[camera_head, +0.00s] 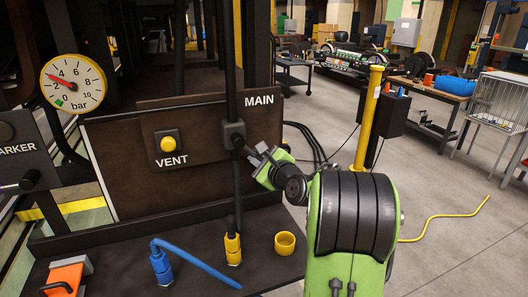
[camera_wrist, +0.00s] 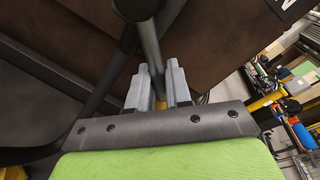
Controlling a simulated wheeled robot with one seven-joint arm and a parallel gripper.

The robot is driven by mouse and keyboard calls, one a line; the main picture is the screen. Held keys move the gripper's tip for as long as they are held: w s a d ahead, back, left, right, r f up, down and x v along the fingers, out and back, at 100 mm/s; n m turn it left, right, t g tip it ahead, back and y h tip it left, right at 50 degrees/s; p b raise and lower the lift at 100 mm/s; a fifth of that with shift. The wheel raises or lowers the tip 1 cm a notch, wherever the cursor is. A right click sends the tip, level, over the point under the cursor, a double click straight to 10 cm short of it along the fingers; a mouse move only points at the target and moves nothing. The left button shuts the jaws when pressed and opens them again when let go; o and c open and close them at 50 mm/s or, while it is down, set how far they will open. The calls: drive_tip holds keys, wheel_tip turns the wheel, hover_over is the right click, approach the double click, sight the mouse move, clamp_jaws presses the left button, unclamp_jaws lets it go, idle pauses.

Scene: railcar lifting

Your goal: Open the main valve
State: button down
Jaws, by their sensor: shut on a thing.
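The main valve (camera_head: 234,133) is a dark grey block on a vertical pipe, just below the white word MAIN on the brown panel. Its lever handle slants down and to the right, toward my gripper (camera_head: 257,156). In the wrist view, the grey lever (camera_wrist: 151,48) runs down between the two grey fingers of my gripper (camera_wrist: 158,78). The fingers are shut on the lever. The part of the lever inside the jaws is partly hidden.
A pressure gauge (camera_head: 73,84) hangs at the upper left, its red needle near 2. A yellow VENT button (camera_head: 169,144) is left of the valve. A yellow cup (camera_head: 285,243), a blue hose (camera_head: 198,263) and an orange block (camera_head: 68,274) are on the dark ledge below.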

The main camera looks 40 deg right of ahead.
drive_tip(key=shift+w+a+f+m+t+y+p, duration=0.1)
drive_tip(key=shift+w+a+f+m+t+p, duration=0.2)
drive_tip(key=shift+a+m+p, duration=0.75)
drive_tip(key=shift+w+a+f+m+t+y+p, duration=0.15)
drive_tip(key=shift+a+f+m+t, duration=0.35)
drive_tip(key=shift+m, duration=1.1)
drive_tip(key=shift+w+a+f+m+t+y+p, duration=0.1)
drive_tip(key=shift+w+a+f+m+p, duration=0.35)
drive_tip(key=shift+a+m, duration=0.7)
drive_tip(key=shift+s+d+r, duration=0.15)
drive_tip(key=shift+r, duration=0.05)
drive_tip(key=c, duration=1.2)
unclamp_jaws()
drive_tip(key=shift+s+a+b, duration=0.25)
drive_tip(key=shift+s+b, duration=1.15)
drive_tip(key=shift+s, duration=1.2)
drive_tip(key=shift+s+a+b, duration=0.2)
drive_tip(key=shift+s+b, duration=1.15)
drive_tip(key=shift+s, duration=1.3)
drive_tip(key=shift+s+a+b, duration=0.25)
drive_tip(key=shift+s+b, duration=1.15)
drive_tip(key=shift+s, duration=1.2)
